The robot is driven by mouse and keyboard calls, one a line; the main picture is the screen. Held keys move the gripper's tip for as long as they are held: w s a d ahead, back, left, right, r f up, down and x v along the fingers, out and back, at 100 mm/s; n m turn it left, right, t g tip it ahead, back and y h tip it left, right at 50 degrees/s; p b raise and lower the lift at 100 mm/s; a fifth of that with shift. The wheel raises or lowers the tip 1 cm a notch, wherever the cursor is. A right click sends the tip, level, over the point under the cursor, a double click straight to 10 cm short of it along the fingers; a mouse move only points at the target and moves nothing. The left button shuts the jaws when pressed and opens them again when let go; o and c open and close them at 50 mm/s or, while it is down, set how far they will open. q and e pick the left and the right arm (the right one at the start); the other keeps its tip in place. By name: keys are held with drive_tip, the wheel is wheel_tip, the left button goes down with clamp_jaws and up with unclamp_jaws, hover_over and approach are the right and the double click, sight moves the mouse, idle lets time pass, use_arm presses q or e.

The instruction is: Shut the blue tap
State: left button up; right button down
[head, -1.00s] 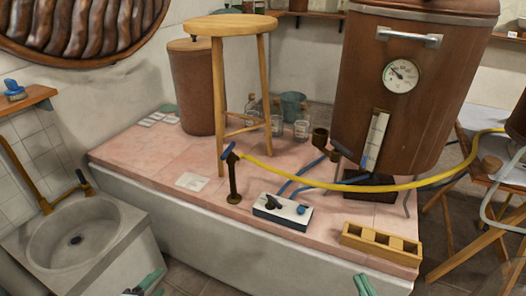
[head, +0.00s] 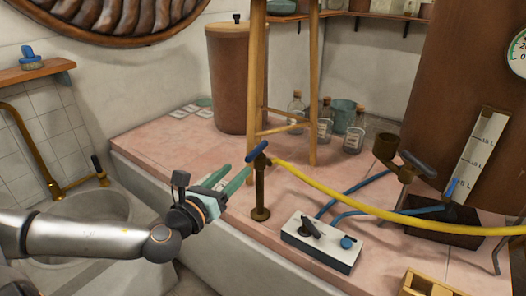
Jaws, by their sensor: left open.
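A blue tap lever (head: 257,152) sits on top of a short brown standpipe (head: 260,195) at the front edge of the pink tiled platform, with the yellow hose (head: 350,203) leaving it to the right. The lever is tilted, rising to the right. My left gripper (head: 233,174), with green fingers, is open and empty just left of the standpipe and slightly below the lever; I see no contact. My right gripper is out of view.
A wooden stool (head: 257,75) stands behind the standpipe. A white box (head: 321,242) with a black lever and blue knob lies in front right. Glass bottles (head: 325,125) stand behind. A wooden rack (head: 430,284) is at the bottom right. The sink (head: 90,208) is left.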

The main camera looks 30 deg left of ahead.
sight(258, 150)
use_arm(q)
drive_tip(key=w, duration=0.5)
drive_tip(key=w+b, duration=0.1)
drive_tip(key=w, duration=0.5)
drive_tip(key=shift+w+a, duration=0.2)
drive_tip(key=shift+w, duration=0.05)
clamp_jaws()
idle(0.4)
